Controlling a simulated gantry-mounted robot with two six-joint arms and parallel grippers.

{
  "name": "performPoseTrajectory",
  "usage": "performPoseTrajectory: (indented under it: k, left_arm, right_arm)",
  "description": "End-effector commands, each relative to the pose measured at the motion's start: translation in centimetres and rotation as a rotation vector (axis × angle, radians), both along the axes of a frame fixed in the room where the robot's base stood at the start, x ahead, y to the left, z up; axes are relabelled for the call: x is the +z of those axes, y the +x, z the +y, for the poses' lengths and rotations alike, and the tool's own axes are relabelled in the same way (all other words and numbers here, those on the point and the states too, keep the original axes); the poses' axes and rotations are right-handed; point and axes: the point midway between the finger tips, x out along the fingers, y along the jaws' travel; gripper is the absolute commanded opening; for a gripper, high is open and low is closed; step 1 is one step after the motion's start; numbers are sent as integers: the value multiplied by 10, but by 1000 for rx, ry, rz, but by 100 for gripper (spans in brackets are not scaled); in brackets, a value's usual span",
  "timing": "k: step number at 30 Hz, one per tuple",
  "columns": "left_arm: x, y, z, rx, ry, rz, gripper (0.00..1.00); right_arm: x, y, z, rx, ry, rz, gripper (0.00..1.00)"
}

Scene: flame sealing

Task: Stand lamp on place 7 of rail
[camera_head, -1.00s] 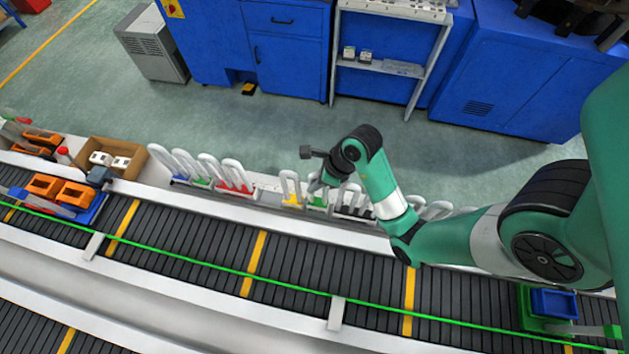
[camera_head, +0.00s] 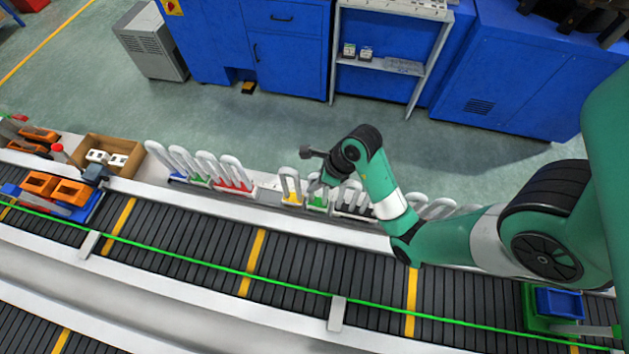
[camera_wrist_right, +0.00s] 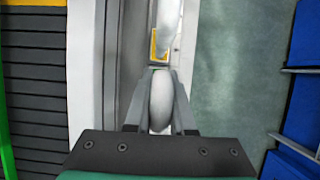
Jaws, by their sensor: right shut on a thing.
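The lamps are white U-shaped tubes on coloured bases, lined up along the pale rail (camera_head: 267,196) behind the conveyor. My right gripper (camera_head: 321,187) is shut on a lamp with a green base (camera_head: 317,203), which stands upright at the rail. In the right wrist view its white tube (camera_wrist_right: 160,103) sits between the two fingers of my right gripper (camera_wrist_right: 161,80). I cannot tell whether its base touches the rail. A lamp with a yellow base (camera_head: 291,187) stands just left of it. The place numbers cannot be read. My left gripper is out of view.
Lamps with blue, green and red bases (camera_head: 232,172) stand further left, with a bare rail stretch before the yellow one. Dark-based lamps (camera_head: 353,206) stand close on the right. A cardboard box (camera_head: 131,149) is at far left. The conveyor (camera_head: 190,243) runs in front.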

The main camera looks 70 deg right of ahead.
Motion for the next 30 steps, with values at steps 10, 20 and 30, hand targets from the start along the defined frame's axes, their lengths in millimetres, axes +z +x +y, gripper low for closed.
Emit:
performPoseTrajectory:
  k: [10,20,30]
  left_arm:
    - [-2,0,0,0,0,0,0]
    - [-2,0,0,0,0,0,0]
    - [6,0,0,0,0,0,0]
  right_arm:
    - [-2,0,0,0,0,-1,0]
    - [-2,0,0,0,0,0,57]
    - [8,-3,-1,-1,0,0,57]
